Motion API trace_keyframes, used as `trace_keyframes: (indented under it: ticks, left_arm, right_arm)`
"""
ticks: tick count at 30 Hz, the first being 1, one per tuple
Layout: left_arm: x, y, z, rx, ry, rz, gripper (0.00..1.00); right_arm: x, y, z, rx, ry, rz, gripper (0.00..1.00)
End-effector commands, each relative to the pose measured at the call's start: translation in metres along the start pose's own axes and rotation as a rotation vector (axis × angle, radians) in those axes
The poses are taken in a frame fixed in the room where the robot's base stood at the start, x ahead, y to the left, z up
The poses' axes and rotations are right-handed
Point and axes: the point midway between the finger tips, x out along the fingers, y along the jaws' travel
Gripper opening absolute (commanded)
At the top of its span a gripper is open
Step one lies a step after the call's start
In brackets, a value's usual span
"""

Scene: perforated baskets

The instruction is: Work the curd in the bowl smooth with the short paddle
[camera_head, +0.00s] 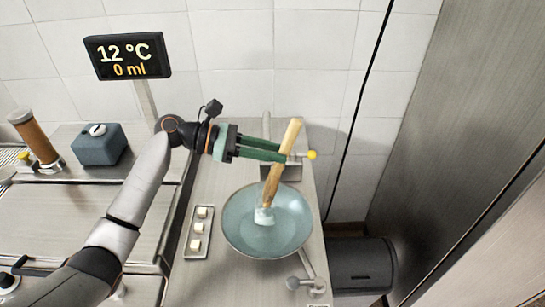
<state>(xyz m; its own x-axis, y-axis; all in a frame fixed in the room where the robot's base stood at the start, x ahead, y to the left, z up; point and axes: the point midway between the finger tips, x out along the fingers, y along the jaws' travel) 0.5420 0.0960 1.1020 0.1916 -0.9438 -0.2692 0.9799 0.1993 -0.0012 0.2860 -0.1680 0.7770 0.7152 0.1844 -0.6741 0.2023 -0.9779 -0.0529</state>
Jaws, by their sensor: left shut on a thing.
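A shallow blue-grey bowl (240,232) stands on the narrow steel counter. A short wooden paddle (271,187) leans over it, handle up and to the right, its lower end inside the bowl. A small white lump (264,216), which looks like curd, is at the paddle's lower end; I cannot tell where paddle and lump meet. My left gripper (283,151), with green fingers, comes from the left and is shut on the paddle's handle above the bowl's far rim. My right gripper is not in view.
A small tray (190,254) with white cubes lies left of the bowl. A display (128,56) reading 12 °C and 0 ml stands at the back. A blue-grey box (99,148) and a brown cylinder (35,136) are far left. A steel wall closes the right.

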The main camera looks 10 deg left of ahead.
Motion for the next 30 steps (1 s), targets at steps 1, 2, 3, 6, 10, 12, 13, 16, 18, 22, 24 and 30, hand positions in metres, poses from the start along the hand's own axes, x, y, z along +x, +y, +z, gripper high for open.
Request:
trace_keyframes:
  ticks: [1,2,3,6,10,12,13,16,18,22,24,30]
  left_arm:
    - [-0.002,0.0,0.005,0.004,-0.001,0.001,0.0]
    - [-0.002,0.0,0.008,0.004,-0.001,0.001,0.0]
    - [-0.003,0.0,0.011,0.004,-0.001,0.001,0.0]
    - [-0.005,0.0,0.018,0.004,-0.001,0.002,0.0]
    - [-0.008,0.001,0.029,0.004,-0.002,0.002,0.0]
    - [-0.01,0.0,0.034,0.004,-0.002,0.002,0.0]
    - [-0.011,0.0,0.036,0.004,-0.002,0.002,0.0]
    - [-0.013,0.0,0.044,0.003,-0.001,0.002,0.0]
    - [-0.014,0.0,0.05,0.004,-0.001,0.002,0.0]
    - [-0.016,0.0,0.057,0.001,-0.001,0.001,0.0]
    - [-0.017,0.0,0.059,0.001,-0.001,0.001,0.0]
    - [-0.017,0.0,0.059,0.001,-0.001,0.001,0.0]
  right_arm:
    - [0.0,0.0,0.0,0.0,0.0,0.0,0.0]
    - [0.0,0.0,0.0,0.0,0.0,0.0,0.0]
    - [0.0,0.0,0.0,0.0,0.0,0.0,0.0]
    - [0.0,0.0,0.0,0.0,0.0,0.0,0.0]
    - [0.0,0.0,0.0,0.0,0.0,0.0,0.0]
    - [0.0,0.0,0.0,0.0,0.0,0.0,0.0]
    - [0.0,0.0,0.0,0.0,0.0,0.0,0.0]
    - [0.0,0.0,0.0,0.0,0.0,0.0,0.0]
    - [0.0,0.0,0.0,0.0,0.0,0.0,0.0]
    - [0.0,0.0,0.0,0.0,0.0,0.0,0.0]
    - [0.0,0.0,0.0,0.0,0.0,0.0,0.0]
    - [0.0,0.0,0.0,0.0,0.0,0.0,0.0]
